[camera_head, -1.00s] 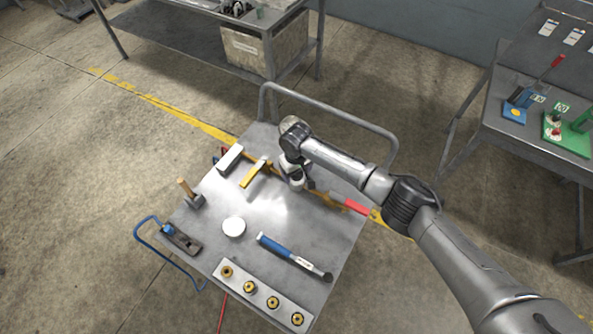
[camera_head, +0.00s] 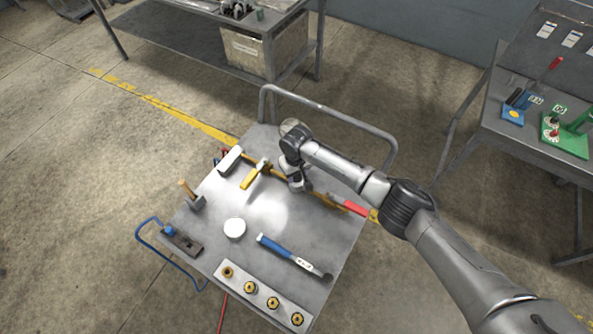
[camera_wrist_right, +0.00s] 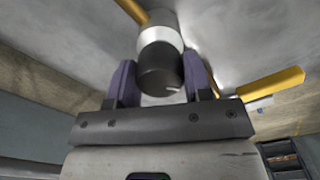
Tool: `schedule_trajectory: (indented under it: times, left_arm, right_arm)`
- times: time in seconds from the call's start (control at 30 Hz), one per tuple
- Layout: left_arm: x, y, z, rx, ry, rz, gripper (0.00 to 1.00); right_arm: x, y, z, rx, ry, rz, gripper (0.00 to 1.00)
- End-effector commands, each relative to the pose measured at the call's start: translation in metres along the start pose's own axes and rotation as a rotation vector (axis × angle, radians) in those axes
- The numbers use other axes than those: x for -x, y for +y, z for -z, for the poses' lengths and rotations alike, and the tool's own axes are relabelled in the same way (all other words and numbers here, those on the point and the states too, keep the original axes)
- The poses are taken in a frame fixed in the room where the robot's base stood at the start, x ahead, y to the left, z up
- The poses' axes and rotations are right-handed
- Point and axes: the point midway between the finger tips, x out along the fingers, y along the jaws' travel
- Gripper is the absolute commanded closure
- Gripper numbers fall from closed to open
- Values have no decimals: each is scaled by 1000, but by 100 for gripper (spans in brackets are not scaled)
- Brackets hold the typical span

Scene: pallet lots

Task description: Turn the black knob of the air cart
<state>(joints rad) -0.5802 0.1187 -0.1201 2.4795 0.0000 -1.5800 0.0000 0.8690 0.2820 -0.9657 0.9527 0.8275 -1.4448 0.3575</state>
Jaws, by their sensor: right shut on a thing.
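The black knob (camera_wrist_right: 160,62), with a pale metal collar behind it, sits between the two fingers of my right gripper (camera_wrist_right: 161,84) in the right wrist view. The fingers are shut on its sides. A short pale mark shows on the knob's end. In the head view my right gripper (camera_head: 300,183) is over the back right part of the grey air cart (camera_head: 205,240), and it hides the knob there. A yellow lever (camera_head: 250,179) is on the cart just left of the gripper; a yellow bar (camera_wrist_right: 272,92) also shows in the wrist view. My left gripper is not in view.
On the cart lie a blue-handled tool (camera_head: 290,255), a mallet (camera_head: 190,195), a white round lid (camera_head: 235,228), a plate with several brass fittings (camera_head: 262,296) and a red-handled tool (camera_head: 348,204). The cart's rail (camera_head: 330,115) rises behind. A bench (camera_head: 520,150) stands right.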

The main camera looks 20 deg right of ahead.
Motion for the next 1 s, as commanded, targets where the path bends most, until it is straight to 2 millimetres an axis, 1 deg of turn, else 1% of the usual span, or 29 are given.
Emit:
schedule_trajectory:
  times: [0.03, 0.07, 0.33, 0.37, 0.6, 0.87, 1.0]
  left_arm:
    - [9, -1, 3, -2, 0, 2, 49]
    - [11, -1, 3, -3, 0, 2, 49]
    - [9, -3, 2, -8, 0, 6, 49]
    - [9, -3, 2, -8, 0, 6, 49]
    - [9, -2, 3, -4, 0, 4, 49]
    - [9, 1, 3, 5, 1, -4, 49]
    - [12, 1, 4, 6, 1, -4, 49]
  right_arm:
    - [4, 0, -1, -23, -2, 1, 77]
    - [4, -1, -1, -34, -1, 2, 77]
    - [0, 0, 0, -46, 0, 0, 77]
    - [0, 0, 0, -46, 0, 0, 52]
    - [0, 0, 0, -46, 0, 0, 29]
    - [1, 0, 0, -46, 0, 0, 28]
    - [12, 0, 0, -45, 0, 0, 28]
